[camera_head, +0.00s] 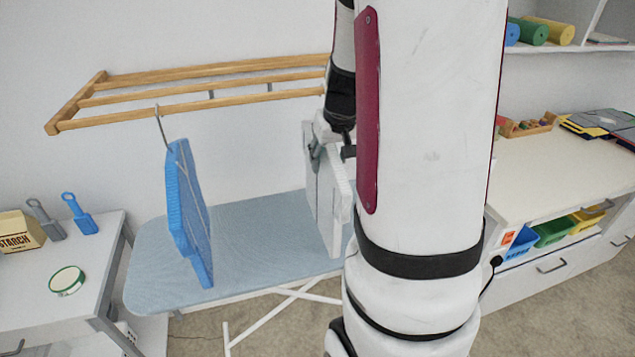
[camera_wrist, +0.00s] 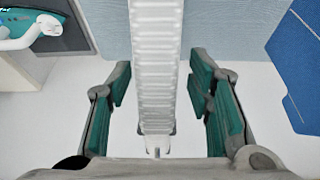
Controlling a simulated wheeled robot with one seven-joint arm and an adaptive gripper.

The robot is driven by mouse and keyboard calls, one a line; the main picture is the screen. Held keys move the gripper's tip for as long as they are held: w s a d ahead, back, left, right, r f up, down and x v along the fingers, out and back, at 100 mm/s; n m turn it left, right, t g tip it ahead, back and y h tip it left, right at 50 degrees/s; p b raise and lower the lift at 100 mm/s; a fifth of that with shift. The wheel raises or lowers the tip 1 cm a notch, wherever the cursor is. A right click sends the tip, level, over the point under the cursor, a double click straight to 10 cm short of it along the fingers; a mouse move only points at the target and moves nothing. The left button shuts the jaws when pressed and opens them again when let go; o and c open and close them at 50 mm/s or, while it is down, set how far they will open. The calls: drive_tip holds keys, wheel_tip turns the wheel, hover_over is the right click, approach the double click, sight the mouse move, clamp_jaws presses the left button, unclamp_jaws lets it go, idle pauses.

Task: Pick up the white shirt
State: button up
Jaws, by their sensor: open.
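The white shirt (camera_head: 329,195) hangs upright as a flat, stiff shape above the right part of the ironing board, in the head view. In the wrist view the white shirt (camera_wrist: 156,60) shows edge-on as a ribbed strip running between my fingers. My gripper (camera_wrist: 160,100) is open, with one green-padded finger on each side of the strip and a gap on both sides. In the head view my gripper (camera_head: 322,140) is at the shirt's upper part, and my arm hides some of it. Whether a hanger holds the shirt is hidden there.
A blue shirt (camera_head: 188,215) hangs by a hook from the wooden rack (camera_head: 190,89), left of the white shirt. The ironing board (camera_head: 240,225) below is clear. A side table (camera_head: 75,285) with a starch box (camera_head: 20,232) and brushes is left; a counter (camera_head: 550,165) is right.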

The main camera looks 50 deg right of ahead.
sight(322, 167)
drive_tip(key=shift+p+x, duration=0.3)
drive_tip(key=shift+x, duration=2.1)
drive_tip(key=shift+d, duration=0.15)
clamp_jaws()
